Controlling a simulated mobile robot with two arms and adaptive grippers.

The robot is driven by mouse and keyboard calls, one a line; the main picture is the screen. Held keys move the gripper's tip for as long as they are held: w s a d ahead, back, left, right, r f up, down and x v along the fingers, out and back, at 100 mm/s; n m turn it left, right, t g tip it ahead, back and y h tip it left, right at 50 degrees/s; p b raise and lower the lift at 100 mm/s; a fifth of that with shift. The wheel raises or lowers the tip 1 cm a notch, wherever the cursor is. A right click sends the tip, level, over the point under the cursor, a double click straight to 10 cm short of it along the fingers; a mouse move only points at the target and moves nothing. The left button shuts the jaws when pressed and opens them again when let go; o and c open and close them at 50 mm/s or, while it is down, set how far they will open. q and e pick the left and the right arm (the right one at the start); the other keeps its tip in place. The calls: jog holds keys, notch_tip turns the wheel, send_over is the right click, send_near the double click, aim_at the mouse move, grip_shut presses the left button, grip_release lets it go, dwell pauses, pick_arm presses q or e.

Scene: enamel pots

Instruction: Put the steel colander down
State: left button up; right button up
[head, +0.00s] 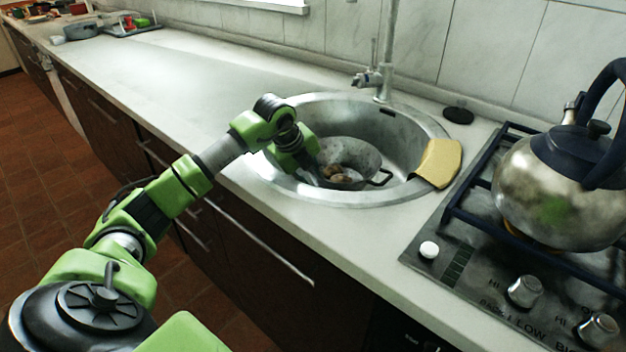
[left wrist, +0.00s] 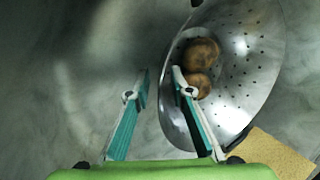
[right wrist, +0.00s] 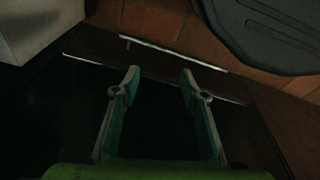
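The steel colander (head: 362,158) sits in the sink basin, bowl up, with a few brown potatoes (head: 335,174) inside. In the left wrist view the colander (left wrist: 245,75) fills the right side, its holes and the potatoes (left wrist: 200,62) visible. My left gripper (head: 316,178) reaches down into the sink at the colander's left side. Contact with the rim cannot be told. My right gripper (right wrist: 160,80) is open and empty, above the floor by the dark cabinet fronts.
The round steel sink (head: 285,187) has a faucet (head: 378,80) behind it. A yellow cloth or sponge (head: 438,163) lies on its right rim. A kettle (head: 560,185) stands on the stove at right. The counter (head: 150,75) left of the sink is clear.

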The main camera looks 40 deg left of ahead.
pick_arm(q)
jog(key=shift+s+r, duration=0.2)
jog(key=shift+r, duration=0.35)
jog(key=p+v, duration=0.1)
jog(key=v, duration=1)
pick_arm(e)
jog(key=f, duration=0.1)
jog(key=s+f, duration=0.1)
jog(key=f, duration=0.1)
jog(key=shift+s+d+f, duration=0.15)
jog(key=shift+s+f, duration=0.05)
jog(key=shift+s, duration=0.2)
